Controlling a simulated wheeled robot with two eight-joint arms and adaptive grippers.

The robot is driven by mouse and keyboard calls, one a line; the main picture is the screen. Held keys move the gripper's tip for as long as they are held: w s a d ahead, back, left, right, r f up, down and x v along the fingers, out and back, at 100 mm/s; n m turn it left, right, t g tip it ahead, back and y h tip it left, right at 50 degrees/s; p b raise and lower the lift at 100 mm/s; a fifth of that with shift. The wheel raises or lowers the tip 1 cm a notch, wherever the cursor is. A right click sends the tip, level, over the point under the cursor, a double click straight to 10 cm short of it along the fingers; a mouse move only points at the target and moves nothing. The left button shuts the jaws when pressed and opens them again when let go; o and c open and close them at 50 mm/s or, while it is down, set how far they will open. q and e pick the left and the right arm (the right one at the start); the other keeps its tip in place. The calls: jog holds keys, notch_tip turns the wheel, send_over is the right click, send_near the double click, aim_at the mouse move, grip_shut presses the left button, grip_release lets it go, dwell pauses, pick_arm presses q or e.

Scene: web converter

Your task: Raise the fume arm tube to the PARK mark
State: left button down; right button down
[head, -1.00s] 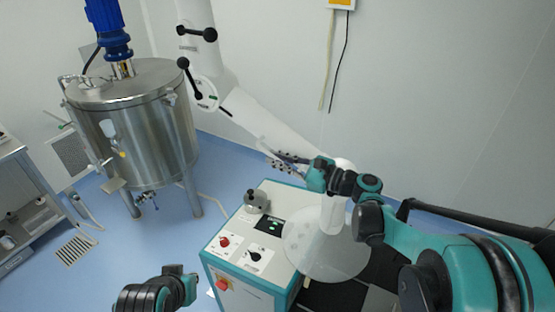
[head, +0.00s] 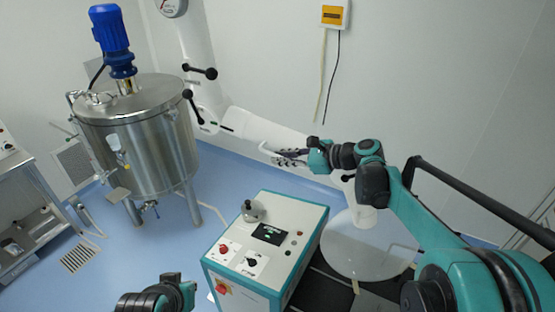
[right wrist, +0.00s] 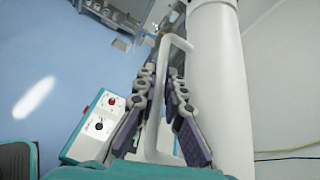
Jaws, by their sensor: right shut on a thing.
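The white fume arm tube (head: 255,128) slopes down to the right from a joint with black levers (head: 208,118). Its clear round hood (head: 365,248) hangs at the lower end. My right gripper (head: 284,157) is at the tube's near side. In the right wrist view, its fingers (right wrist: 162,105) are shut on the white bar handle (right wrist: 178,43) beside the tube (right wrist: 220,90).
A teal and white control cabinet (head: 240,279) stands below the tube. A steel tank (head: 150,150) with a blue motor (head: 110,28) stands at the left. A yellow-faced wall box (head: 333,16) hangs behind. Blue floor is free between tank and cabinet.

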jog(key=r+p, duration=0.1)
jog(key=r, duration=0.1)
jog(key=r+g+h+p, duration=0.1)
jog(key=r+p, duration=0.1)
jog(key=r+h+p, duration=0.1)
jog(key=r, duration=0.1)
jog(key=shift+s+d+r, duration=0.15)
jog(key=shift+d+r, duration=0.15)
jog(key=c, duration=1.6)
grip_release()
jog(key=shift+h, duration=0.3)
jog(key=shift+f, duration=0.1)
jog(key=v, duration=1.2)
jog(key=shift+d, duration=0.1)
